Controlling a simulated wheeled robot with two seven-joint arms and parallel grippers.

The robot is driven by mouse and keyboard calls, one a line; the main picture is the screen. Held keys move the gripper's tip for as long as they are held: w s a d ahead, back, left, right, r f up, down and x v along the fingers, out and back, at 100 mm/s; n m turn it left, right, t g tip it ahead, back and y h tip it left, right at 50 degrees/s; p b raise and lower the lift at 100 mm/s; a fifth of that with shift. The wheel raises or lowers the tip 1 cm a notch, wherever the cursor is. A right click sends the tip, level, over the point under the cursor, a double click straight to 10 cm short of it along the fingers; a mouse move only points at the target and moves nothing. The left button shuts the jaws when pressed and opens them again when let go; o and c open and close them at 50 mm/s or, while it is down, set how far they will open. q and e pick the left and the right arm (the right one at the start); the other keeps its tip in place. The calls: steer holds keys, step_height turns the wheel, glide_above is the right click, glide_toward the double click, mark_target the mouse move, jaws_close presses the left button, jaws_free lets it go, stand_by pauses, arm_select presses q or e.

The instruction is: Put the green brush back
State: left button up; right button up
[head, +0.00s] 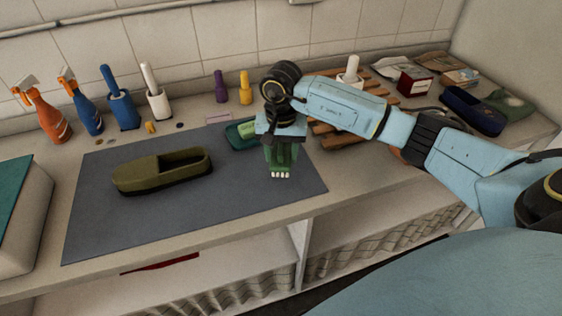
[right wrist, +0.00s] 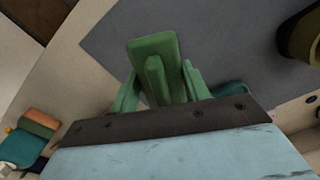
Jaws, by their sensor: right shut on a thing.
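The green brush (head: 281,173) hangs in my right gripper (head: 281,148), with its white bristles facing down above the right part of the grey mat (head: 225,213). The right gripper is shut on it. In the right wrist view, the brush's green body (right wrist: 155,48) shows between the two fingers. A green-teal tin or tray (head: 240,133) lies on the mat's back edge, just left of the gripper and partly hidden by it. My left gripper is in neither view.
An olive shoe (head: 163,172) lies on the mat's left half. Spray bottles (head: 42,116), a blue holder (head: 122,108) and a white holder (head: 158,101) stand along the back. A wooden rack (head: 335,138) is behind my right arm. A navy shoe (head: 472,110) is at right.

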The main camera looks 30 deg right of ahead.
mark_target(281, 163)
steer(key=shift+f, duration=1.75)
steer(key=shift+f, duration=0.1)
steer(key=o, duration=1)
steer(key=shift+c, duration=0.2)
step_height(281, 163, up, 12)
steer(key=shift+r+b, duration=0.15)
steer(key=shift+b, duration=0.15)
